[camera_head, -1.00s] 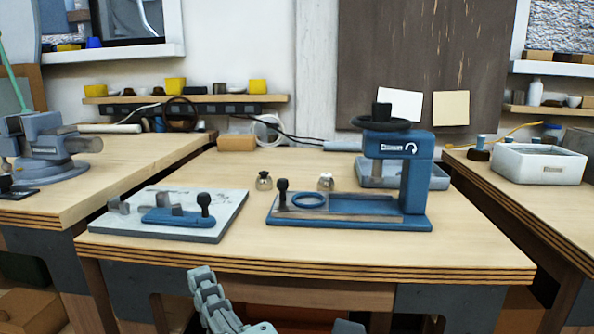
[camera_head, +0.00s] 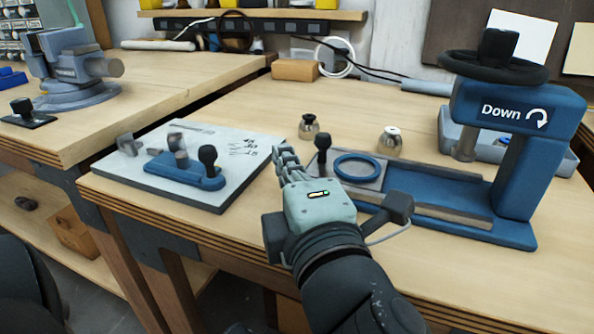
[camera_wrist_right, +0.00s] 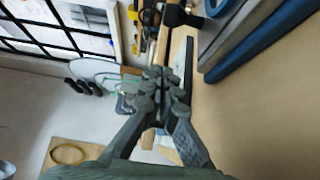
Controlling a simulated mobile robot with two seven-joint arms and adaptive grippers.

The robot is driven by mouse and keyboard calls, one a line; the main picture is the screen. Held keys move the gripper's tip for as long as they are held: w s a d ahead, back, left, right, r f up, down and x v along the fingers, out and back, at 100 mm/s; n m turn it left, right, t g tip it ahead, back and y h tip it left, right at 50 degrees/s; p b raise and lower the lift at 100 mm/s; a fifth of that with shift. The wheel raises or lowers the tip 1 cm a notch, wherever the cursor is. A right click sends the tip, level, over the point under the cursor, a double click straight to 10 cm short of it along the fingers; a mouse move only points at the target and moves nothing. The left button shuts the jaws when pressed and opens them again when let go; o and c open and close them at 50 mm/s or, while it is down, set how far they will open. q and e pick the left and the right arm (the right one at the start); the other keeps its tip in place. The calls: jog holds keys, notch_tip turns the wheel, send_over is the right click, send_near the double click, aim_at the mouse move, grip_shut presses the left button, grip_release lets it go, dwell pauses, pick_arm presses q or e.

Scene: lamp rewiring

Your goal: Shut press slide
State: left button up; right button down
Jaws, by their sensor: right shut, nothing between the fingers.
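The blue press (camera_head: 535,160) stands on the middle bench, with a black handwheel (camera_head: 494,66) on top and a "Down" label. Its grey slide (camera_head: 372,180) sits out at the left end of the blue base (camera_head: 512,228), left of the ram, with a blue ring (camera_head: 357,167) on it. The slide's black knob (camera_head: 323,141) stands upright at its left end. My right gripper (camera_head: 287,158) is shut and empty, just left of the knob and in front of part of the base. In the right wrist view the shut fingers (camera_wrist_right: 160,88) point towards the bench edge area. My left gripper is not in view.
A grey board (camera_head: 235,150) with a blue toggle clamp (camera_head: 185,170) lies left of my gripper. A grey tray (camera_head: 455,132) sits behind the press. The bench front right is clear.

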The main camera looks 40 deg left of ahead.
aim_at(308, 169)
jog(key=x, duration=0.4)
jog(key=w+d, duration=0.2)
jog(key=d, duration=0.1)
jog(key=shift+p, duration=0.3)
jog(key=shift+w+d, duration=0.1)
jog(key=shift+d, duration=0.2)
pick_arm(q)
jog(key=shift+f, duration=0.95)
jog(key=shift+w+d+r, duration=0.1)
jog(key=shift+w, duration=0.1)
